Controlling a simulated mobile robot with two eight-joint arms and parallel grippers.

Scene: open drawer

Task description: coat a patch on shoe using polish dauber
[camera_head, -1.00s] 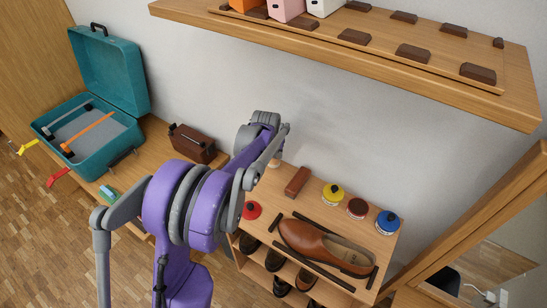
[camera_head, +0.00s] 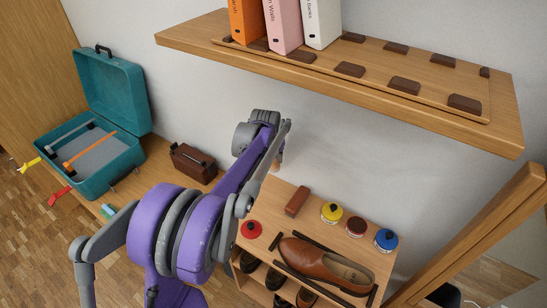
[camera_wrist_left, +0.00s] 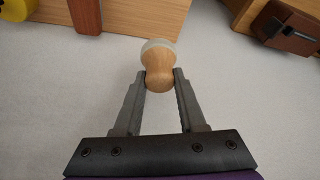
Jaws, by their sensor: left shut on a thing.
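The polish dauber (camera_wrist_left: 158,66), a rounded wooden handle with a pale end, is held between the fingertips of my left gripper (camera_wrist_left: 160,80) in the wrist view. In the head view my left gripper (camera_head: 279,152) is mostly hidden behind its arm, near the wall behind the low cabinet, with a bit of the dauber (camera_head: 276,166) showing. The brown leather shoe (camera_head: 318,262) lies on the cabinet top between dark strips, well apart from the dauber, to its lower right. My right gripper is not in view.
The cabinet (camera_head: 276,214) also bears a brown block (camera_head: 297,201) and red (camera_head: 251,229), yellow (camera_head: 332,212), dark red (camera_head: 356,227) and blue (camera_head: 386,240) tins. A wall shelf (camera_head: 340,85) with binders overhangs. A brown box (camera_head: 193,162) and teal case (camera_head: 112,95) stand left.

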